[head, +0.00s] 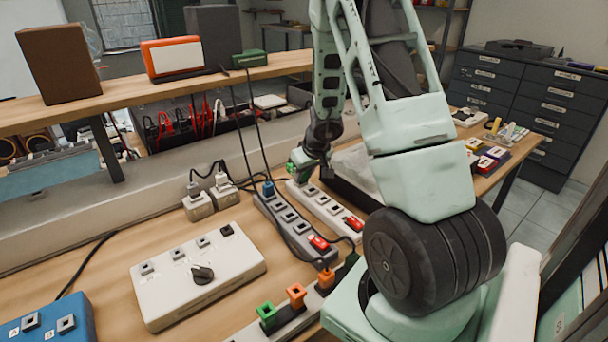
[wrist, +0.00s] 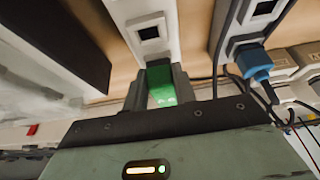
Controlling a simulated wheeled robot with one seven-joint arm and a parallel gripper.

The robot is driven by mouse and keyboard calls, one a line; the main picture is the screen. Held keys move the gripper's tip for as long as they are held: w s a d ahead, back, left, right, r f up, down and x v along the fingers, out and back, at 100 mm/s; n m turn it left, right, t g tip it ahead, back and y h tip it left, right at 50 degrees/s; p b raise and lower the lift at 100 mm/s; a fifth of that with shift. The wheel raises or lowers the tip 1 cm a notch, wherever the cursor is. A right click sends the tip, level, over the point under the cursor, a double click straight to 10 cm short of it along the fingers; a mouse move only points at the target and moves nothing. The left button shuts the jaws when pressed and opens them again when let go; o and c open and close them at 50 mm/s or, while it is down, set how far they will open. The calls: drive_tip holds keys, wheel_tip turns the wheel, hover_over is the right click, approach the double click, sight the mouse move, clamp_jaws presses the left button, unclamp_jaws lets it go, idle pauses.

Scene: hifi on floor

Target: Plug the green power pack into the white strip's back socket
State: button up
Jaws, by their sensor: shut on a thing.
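My gripper (wrist: 157,88) is shut on the green power pack (wrist: 160,82), which sits between its two dark fingers. The pack also shows in the head view (head: 299,160), at the back end of the white strip (head: 337,214). In the wrist view the white strip (wrist: 146,12) runs up from the pack, with one empty socket (wrist: 150,32) just past it. The back socket is hidden under the pack and fingers. I cannot tell whether the pack is seated in it or just above it.
A grey strip (head: 297,242) lies close beside the white one, with a blue plug (head: 268,188) at its back end. White adapters (head: 198,205), a white box with a knob (head: 195,285) and orange (head: 296,292) and green (head: 267,312) plugs stand nearby. Black cables hang behind.

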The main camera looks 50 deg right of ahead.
idle(0.4)
drive_tip(key=o, duration=1)
drive_tip(key=p+v, duration=0.3)
drive_tip(key=v, duration=0.4)
drive_tip(key=w+p+v, duration=0.1)
drive_tip(key=p+v, duration=0.3)
drive_tip(key=v, duration=0.4)
drive_tip(key=w+r+p+v, duration=0.1)
drive_tip(key=p+v, duration=0.2)
drive_tip(key=v, duration=0.5)
drive_tip(key=shift+d, duration=0.3)
drive_tip(key=shift+f, duration=0.1)
